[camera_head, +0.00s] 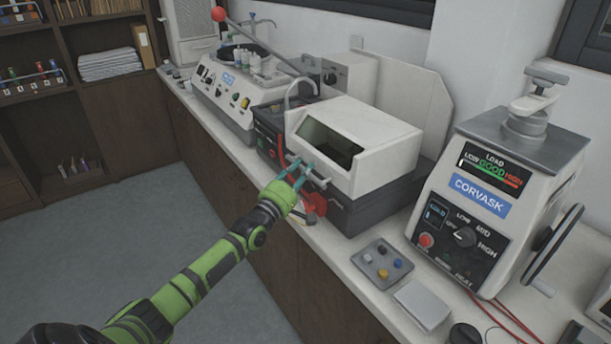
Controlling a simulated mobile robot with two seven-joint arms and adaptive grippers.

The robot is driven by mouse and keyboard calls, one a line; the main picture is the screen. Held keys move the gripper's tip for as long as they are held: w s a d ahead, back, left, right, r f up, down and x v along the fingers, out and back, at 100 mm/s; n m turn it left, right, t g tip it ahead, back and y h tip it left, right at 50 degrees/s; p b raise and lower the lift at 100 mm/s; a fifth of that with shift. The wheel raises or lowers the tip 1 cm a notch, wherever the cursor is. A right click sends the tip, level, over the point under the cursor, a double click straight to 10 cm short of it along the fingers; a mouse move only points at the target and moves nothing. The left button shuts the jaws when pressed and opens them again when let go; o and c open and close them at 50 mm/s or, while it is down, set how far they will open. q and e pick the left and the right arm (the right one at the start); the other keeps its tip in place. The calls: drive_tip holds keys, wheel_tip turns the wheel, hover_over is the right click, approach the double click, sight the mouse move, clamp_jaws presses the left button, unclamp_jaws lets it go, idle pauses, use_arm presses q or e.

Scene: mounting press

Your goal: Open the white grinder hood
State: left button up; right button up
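The white grinder hood (371,134) sits lowered on the dark grinder base (371,207) on the counter. It has a dark window in its front. A light bar handle (317,178) runs along the hood's lower front edge. My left gripper (302,171) is at this handle, with its teal fingers spread apart. I cannot tell whether the fingers touch the handle. My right gripper is not in view.
A mounting press labelled Corvask (483,197) stands to the right. A grey tray with coloured pieces (372,273) and a white block (422,303) lie in front.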

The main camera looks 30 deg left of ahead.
use_arm(q)
drive_tip(key=shift+w, duration=0.55)
drive_tip(key=shift+r, duration=0.1)
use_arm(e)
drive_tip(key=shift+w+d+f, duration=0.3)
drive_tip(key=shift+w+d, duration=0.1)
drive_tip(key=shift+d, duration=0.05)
